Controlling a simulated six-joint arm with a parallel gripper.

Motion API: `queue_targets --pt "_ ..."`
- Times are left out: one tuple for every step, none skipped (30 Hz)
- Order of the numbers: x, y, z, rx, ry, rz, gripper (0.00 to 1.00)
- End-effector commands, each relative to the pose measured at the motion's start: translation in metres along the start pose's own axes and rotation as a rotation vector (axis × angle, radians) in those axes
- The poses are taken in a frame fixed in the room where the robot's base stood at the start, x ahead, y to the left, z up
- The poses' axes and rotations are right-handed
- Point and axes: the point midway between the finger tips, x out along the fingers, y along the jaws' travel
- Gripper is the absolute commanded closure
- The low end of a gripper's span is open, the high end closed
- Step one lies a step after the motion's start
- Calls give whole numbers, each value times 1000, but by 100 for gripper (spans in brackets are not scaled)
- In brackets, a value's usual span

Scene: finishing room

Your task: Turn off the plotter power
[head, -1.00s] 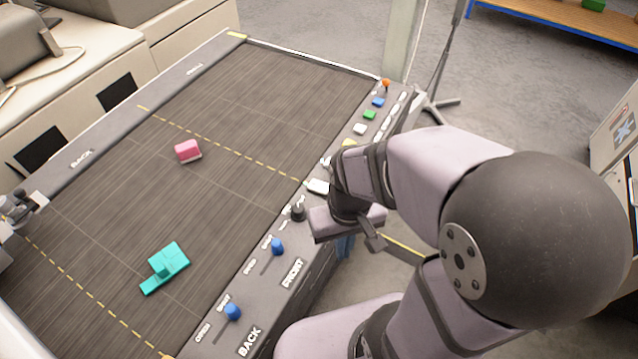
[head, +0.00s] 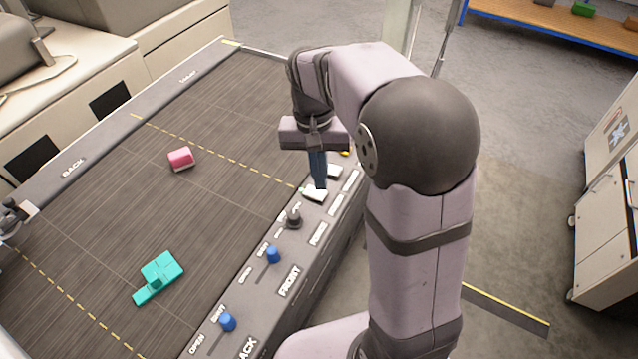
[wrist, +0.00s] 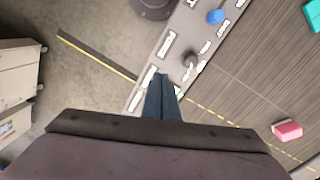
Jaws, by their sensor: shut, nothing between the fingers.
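The plotter's control panel (head: 305,258) runs along the right edge of its dark bed. A white rocker-like control (head: 314,195) with a small green spot beside it sits on the panel. A dark knob (head: 293,219) is closer to the camera, with a label (head: 318,234) that seems to read POWER beside it. My gripper (head: 320,186) points down with its blue fingers shut and empty, above or close to the white control; contact cannot be told. In the wrist view the fingertips (wrist: 161,78) cover part of the panel, and the knob (wrist: 190,60) stands clear of them.
Blue sliders (head: 273,254) (head: 228,322) stand further along the panel. A pink block (head: 181,159) and a teal piece (head: 160,275) lie on the bed. My arm hides the panel's far buttons. Open floor lies right of the plotter.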

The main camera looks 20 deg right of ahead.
Motion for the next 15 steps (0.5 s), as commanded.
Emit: queue_targets --pt "-3 -5 -12 35 -1 7 100" --pt "-6 -7 -17 58 -2 11 100" --pt "-10 -10 -24 88 -4 17 100" --pt "-12 -12 -29 111 -5 21 100" --pt "-15 -14 -34 132 -5 25 100" --pt "-18 -16 -40 160 -7 31 100" --pt "-20 -17 -44 180 -7 36 100" --pt "-23 -19 -48 200 -7 39 100" --pt "-25 -20 -53 224 -8 45 100" --pt "-27 -22 -56 241 -7 48 100" --pt "-29 -23 -59 258 -8 52 100" --pt "-31 -24 -62 277 -8 55 100" --pt "-32 -25 -65 291 -8 58 100" --pt "-33 -26 -67 302 -8 60 100" --pt "-35 -26 -69 318 -8 63 100"
